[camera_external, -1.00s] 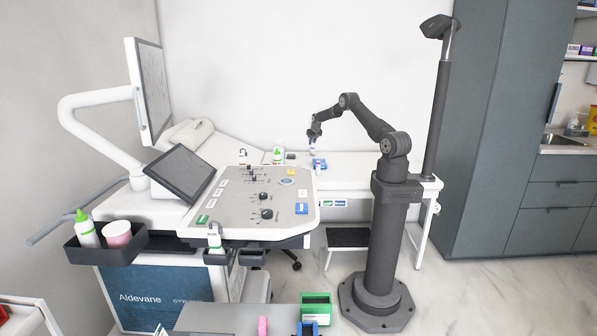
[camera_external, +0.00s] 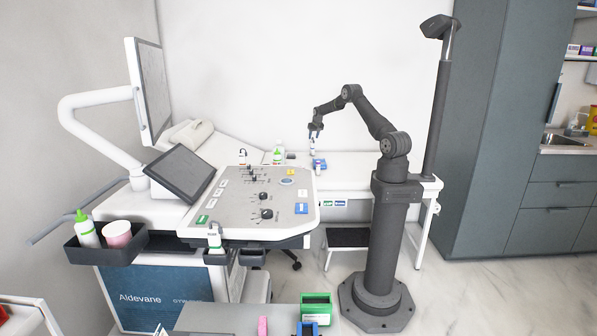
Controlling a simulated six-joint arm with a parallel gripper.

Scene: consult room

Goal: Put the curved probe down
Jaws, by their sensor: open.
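My gripper (camera_external: 315,134) is over the white couch (camera_external: 362,165), pointing down with its jaws open. Just below its fingertips is a small upright white piece (camera_external: 312,148), which seems to be the curved probe; its shape is too small to make out. The white piece stands at a small blue holder (camera_external: 319,164) on the couch. I cannot tell whether it sits in the holder or just behind it, or whether a fingertip still touches it.
A white bottle with a green label (camera_external: 278,155) and a dark-topped bottle (camera_external: 242,158) stand left of the holder. The ultrasound console (camera_external: 230,205) is in front and to the left. The couch right of the holder is clear.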

